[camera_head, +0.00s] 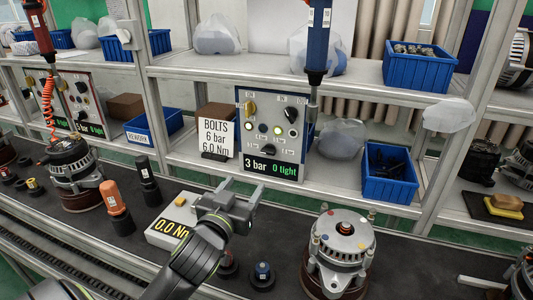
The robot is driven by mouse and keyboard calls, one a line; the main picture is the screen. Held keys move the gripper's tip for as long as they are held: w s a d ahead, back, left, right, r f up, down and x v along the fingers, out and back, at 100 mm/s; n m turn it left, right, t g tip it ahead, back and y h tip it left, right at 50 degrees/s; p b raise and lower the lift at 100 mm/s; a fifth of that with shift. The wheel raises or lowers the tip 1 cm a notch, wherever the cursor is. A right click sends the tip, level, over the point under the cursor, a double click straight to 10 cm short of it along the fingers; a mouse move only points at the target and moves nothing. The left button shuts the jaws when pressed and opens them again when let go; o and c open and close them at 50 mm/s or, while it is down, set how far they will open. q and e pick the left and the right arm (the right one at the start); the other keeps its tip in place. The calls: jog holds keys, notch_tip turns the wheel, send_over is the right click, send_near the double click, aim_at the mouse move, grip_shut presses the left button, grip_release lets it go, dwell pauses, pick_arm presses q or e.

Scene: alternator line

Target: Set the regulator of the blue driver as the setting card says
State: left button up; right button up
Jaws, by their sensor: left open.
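The blue driver (318,42) hangs upright at the top, in front of the shelf. Below it stands a blue-edged control panel (277,103) with a yellow knob (249,108), a black knob (291,114), a lower black knob (270,149) and small lamps or buttons. Its labels are too small to read. Its display (271,168) reads "3 bar" and "0 tight". The white setting card (215,138) left of the panel reads "BOLTS 6 bar 6.0 Nm". My left gripper (243,188) is open and empty, in front of and below the panel, apart from it. My right gripper is out of view.
A grey box reading "0.0 Nm" (162,230) sits partly behind my left arm. An alternator (340,251) stands at right on the dark bench, and another (76,168) at left under a red driver (40,32). A blue bin (389,188) is right of the panel.

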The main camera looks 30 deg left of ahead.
aim_at(267, 152)
pick_arm(q)
jog(key=x, duration=1.5)
jog(key=shift+w+a+f, duration=0.1)
jog(key=shift+a, duration=0.05)
jog(key=shift+p, duration=0.35)
jog(key=c, duration=1)
